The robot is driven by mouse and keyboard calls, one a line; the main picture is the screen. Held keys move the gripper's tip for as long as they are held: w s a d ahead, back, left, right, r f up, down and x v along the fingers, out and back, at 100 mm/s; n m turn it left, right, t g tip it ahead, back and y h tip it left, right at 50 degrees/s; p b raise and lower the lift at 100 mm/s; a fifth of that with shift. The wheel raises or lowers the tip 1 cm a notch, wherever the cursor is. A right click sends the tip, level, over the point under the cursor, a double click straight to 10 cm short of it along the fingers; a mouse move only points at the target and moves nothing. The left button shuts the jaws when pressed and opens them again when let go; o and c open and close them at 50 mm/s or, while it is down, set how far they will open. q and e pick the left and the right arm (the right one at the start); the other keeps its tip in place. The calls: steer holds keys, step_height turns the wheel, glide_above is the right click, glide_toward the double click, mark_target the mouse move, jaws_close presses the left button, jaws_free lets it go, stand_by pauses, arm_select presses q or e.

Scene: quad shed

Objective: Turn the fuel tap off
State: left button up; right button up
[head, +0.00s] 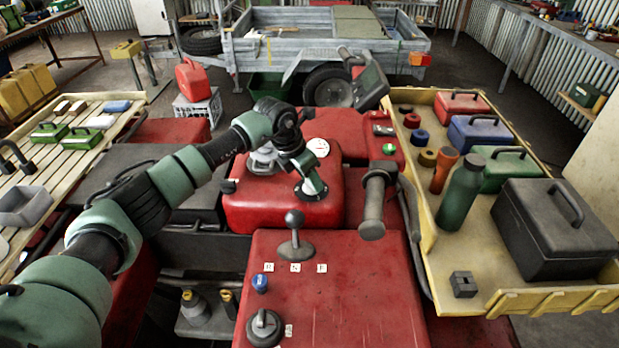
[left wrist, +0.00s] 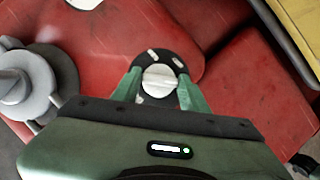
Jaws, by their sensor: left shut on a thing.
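The fuel tap (left wrist: 158,80) is a round white knob on a black disc with small white marks, set on a red body panel. It also shows in the head view (head: 311,190), partly covered by my gripper. My left gripper (left wrist: 160,88) reaches down over the tap, with one green finger on each side of the white knob, shut on it. In the head view my left gripper (head: 306,176) comes in from the left above the red panel (head: 258,205). A ridge on the knob points roughly to the right in the wrist view. My right gripper is out of view.
A grey round cap (head: 263,160) stands left of the tap. A handlebar grip (head: 375,200) rises to the right. In front is a gear lever (head: 295,225) on the red cover. A yellow tray (head: 437,262) with boxes and a bottle lies right.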

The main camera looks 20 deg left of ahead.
arm_select(q)
steer(key=n+y, duration=0.1)
steer(key=n, duration=0.1)
steer(key=shift+d+n+t+b, duration=0.1)
steer(key=shift+n+t+b, duration=0.2)
steer(key=shift+b, duration=0.1)
steer(key=shift+f+n+y+b, duration=0.1)
steer(key=shift+n+y+b, duration=0.3)
steer(key=shift+n, duration=0.5)
steer(key=n+b, duration=0.1)
steer(key=n, duration=0.1)
steer(key=n+y+b, duration=0.1)
steer(key=n+b, duration=0.1)
steer(key=shift+d+y, duration=0.15)
steer(key=shift+y, duration=0.15)
steer(key=shift+n+b, duration=0.4)
steer(key=shift+n, duration=0.4)
steer(key=o, duration=1.4)
steer(key=shift+r, duration=0.2)
